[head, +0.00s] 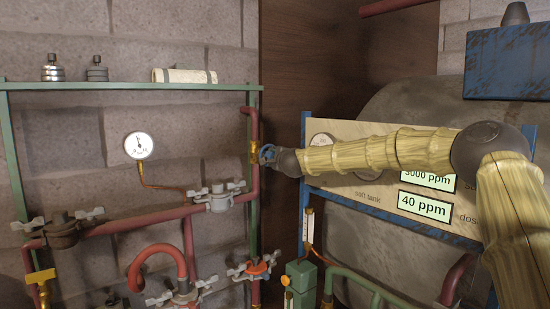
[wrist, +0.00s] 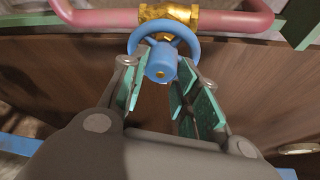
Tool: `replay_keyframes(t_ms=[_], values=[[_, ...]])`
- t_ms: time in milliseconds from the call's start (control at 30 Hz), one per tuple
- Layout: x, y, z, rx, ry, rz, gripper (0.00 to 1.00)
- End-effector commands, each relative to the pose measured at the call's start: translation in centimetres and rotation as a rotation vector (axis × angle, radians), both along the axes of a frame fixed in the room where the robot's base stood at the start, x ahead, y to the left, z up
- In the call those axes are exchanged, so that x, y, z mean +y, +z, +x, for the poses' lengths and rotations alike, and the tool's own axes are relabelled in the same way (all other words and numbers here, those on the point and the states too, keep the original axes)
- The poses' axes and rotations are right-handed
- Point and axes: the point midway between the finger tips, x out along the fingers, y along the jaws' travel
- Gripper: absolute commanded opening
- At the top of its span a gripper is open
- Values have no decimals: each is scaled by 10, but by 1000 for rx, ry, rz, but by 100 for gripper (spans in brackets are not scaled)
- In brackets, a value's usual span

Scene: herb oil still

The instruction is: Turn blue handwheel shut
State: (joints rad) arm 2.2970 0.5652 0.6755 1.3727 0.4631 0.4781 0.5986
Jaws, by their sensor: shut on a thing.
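The blue handwheel (wrist: 161,60) sits on a brass valve body (wrist: 168,14) in the pink-red pipe, at the top middle of the wrist view. Its round hub points toward my wrist camera. My gripper (wrist: 158,78) has its green-padded fingers on either side of the handwheel and is shut on it. In the head view, my gripper (head: 272,158) reaches left to the brass valve (head: 254,152) on the upright red pipe. Only a bit of the blue handwheel (head: 266,151) shows there, mostly hidden by my gripper. How far the handwheel is turned cannot be told.
A green frame (head: 130,86) carries red pipes and several grey valves. An orange-red valve (head: 258,268) sits lower on the same upright pipe. A round gauge (head: 138,145) is at left. A panel (head: 350,195) with ppm displays stands behind my arm.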

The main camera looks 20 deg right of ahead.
Motion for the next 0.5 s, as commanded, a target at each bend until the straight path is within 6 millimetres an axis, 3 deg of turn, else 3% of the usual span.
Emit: replay_keyframes(t_ms=[367, 400, 500], values=[[-1, -1, 0, 2, -1, 3, 7], [0, -1, 0, 2, -1, 3, 38], [0, -1, 0, 2, -1, 3, 52]])
